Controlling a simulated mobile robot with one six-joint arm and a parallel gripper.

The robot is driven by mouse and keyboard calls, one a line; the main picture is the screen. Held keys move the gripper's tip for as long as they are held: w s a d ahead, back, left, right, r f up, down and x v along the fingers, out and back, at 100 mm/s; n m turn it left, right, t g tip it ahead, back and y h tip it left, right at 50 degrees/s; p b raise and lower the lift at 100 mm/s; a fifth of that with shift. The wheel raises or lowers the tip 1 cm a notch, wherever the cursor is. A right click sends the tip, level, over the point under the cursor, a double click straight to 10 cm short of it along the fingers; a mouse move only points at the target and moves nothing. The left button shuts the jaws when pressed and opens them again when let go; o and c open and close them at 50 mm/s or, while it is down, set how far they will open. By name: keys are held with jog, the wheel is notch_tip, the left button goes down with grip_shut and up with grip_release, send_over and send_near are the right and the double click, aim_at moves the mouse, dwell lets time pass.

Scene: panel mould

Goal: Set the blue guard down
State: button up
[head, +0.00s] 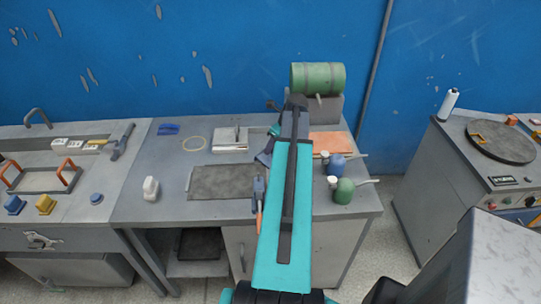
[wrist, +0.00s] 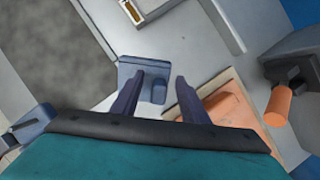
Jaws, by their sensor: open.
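The blue guard (wrist: 137,68), a slate-blue angled plate with a raised part, rests on the grey bench top in the wrist view. My gripper (wrist: 165,80) is open. Its two dark fingers stand apart over the guard, with the raised part between them; whether either finger touches it I cannot tell. In the head view a bluish piece that looks like the guard (head: 264,158) shows just left of my teal arm, which hides much of the gripper.
A dark mat (head: 228,182) lies left of the gripper, with a clamp (head: 258,188) at its right edge. An orange sheet (wrist: 225,122) lies close on the right. A vice with an orange handle (wrist: 278,105) is beyond. Spray bottles (head: 344,190) stand right of my arm.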

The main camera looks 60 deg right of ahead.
dwell(0.5)
grip_shut()
jog(key=shift+r, duration=0.15)
jog(key=shift+r+b, duration=1.3)
jog(key=shift+r, duration=3.6)
